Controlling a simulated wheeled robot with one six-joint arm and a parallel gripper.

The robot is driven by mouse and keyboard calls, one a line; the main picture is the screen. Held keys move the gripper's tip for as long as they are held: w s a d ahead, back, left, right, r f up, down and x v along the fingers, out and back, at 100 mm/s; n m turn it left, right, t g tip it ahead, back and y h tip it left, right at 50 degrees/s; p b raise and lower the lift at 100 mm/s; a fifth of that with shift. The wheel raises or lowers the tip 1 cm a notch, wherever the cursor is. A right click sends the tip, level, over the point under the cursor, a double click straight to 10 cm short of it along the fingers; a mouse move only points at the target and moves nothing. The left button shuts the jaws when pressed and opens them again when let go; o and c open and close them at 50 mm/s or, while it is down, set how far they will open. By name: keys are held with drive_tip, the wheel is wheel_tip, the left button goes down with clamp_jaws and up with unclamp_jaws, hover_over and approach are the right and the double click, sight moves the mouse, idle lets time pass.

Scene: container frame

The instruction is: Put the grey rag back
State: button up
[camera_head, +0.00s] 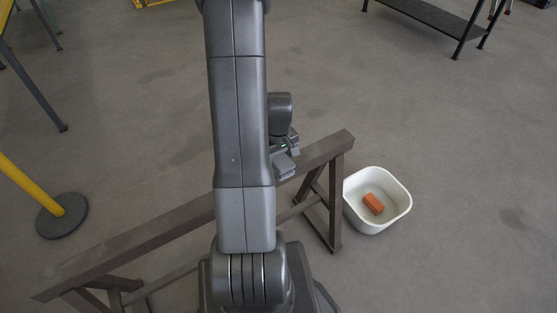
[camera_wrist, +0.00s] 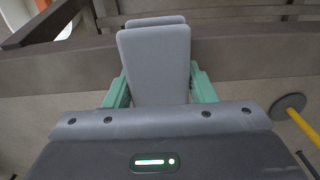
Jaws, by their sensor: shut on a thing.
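The grey rag (camera_wrist: 155,62) shows in the wrist view as a smooth folded grey piece between the green fingers of my gripper (camera_wrist: 160,88). My gripper is shut on it. The brown trestle's top beam (camera_wrist: 50,75) crosses behind the rag in this view. In the head view, my gripper (camera_head: 285,160) is close beside the trestle beam (camera_head: 315,152), near its right end, partly hidden by my arm. I cannot tell whether the rag touches the beam.
A yellow post with a dark round base (camera_head: 62,216) stands at the left. A dark shelf (camera_head: 430,15) is at the upper right. Open floor lies beyond the trestle.

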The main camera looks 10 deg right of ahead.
sight(278, 157)
drive_tip(key=shift+f, duration=0.2)
drive_tip(key=o, duration=0.9)
drive_tip(key=shift+o, duration=0.2)
drive_tip(key=shift+r, duration=0.1)
wheel_tip(278, 157, up, 12)
drive_tip(key=p, duration=0.1)
drive_tip(key=shift+r+p, duration=0.15)
drive_tip(key=shift+p, duration=0.25)
